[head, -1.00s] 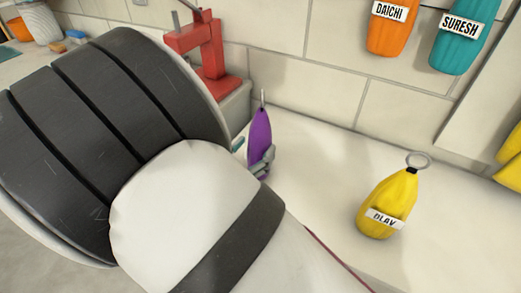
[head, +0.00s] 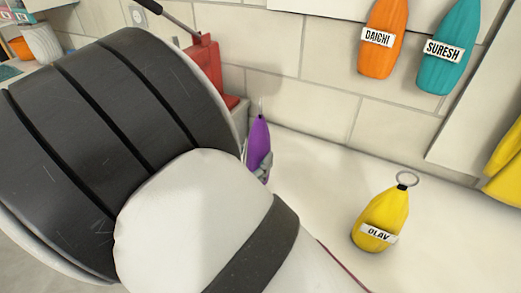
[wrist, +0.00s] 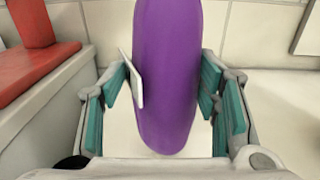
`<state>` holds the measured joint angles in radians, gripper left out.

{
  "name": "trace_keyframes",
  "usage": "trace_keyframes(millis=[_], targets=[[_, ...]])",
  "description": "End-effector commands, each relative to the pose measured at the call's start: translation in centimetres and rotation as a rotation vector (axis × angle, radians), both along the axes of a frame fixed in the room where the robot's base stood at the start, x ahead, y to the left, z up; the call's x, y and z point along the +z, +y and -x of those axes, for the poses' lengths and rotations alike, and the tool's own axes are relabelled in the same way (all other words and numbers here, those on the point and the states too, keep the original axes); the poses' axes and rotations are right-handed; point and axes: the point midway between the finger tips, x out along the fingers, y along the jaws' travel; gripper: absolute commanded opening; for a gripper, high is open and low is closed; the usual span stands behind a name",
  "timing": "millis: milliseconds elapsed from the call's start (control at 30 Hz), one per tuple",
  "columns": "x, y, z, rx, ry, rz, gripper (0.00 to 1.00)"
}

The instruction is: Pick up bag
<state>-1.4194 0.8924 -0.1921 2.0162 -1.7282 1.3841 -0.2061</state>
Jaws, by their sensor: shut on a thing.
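A purple bag (wrist: 168,75) hangs upright between the teal pads of my gripper (wrist: 165,90) in the wrist view. A white tag (wrist: 132,78) sticks out from its left side. My gripper is shut on the purple bag, close above or at the white counter; I cannot tell if the bag touches it. In the head view the purple bag (head: 258,145) is partly hidden behind my arm, with part of my gripper (head: 262,167) at its lower right.
A yellow bag (head: 382,220) labelled OLAV stands on the white counter (head: 310,180). An orange bag (head: 382,40) labelled DAICHI and a teal bag (head: 450,48) labelled SURESH hang on the wall. A red tap-like object (head: 208,75) stands behind my arm. Counter between is clear.

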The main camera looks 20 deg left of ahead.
Motion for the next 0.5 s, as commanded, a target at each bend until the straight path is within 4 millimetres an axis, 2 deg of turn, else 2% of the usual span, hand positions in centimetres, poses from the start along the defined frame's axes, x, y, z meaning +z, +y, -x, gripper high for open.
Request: trace_keyframes(millis=[300,500], targets=[[0.7,-6.3,5.2,0.000,0.003,0.012,0.11],[1.0,-9.7,7.8,0.000,0.003,0.009,0.11]])
